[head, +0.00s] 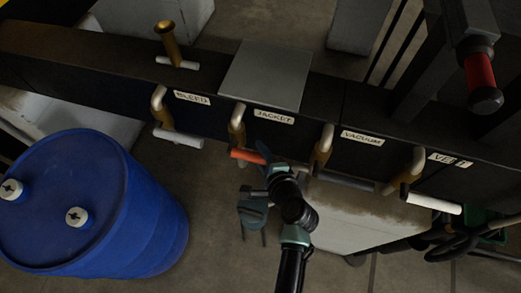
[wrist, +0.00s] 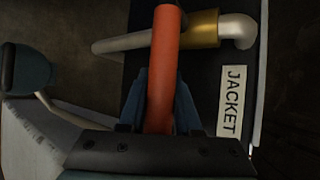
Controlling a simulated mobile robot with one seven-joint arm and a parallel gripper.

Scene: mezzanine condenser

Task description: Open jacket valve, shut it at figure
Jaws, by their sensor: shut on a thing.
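The jacket valve is a brass body with a bent pale pipe (head: 237,124) and an orange-red lever (head: 245,155), under the white JACKET label (head: 273,117). In the wrist view the orange lever (wrist: 165,60) runs lengthwise between the jaws, with the brass body (wrist: 205,28) and the JACKET label (wrist: 232,100) to its right. My gripper (head: 265,158) is at the right end of the lever. In the wrist view my gripper (wrist: 160,105) is shut on the lever. The lever lies roughly along the panel's length. No gauge or figure is readable in these frames.
Similar valves labelled BLEED (head: 192,97), VACUUM (head: 361,138) and VENT (head: 449,160) line the dark panel, with white, grey and white levers. A blue drum (head: 110,200) stands at lower left. A grey plate (head: 265,75) lies on top of the panel. A red-handled part (head: 480,72) is upper right.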

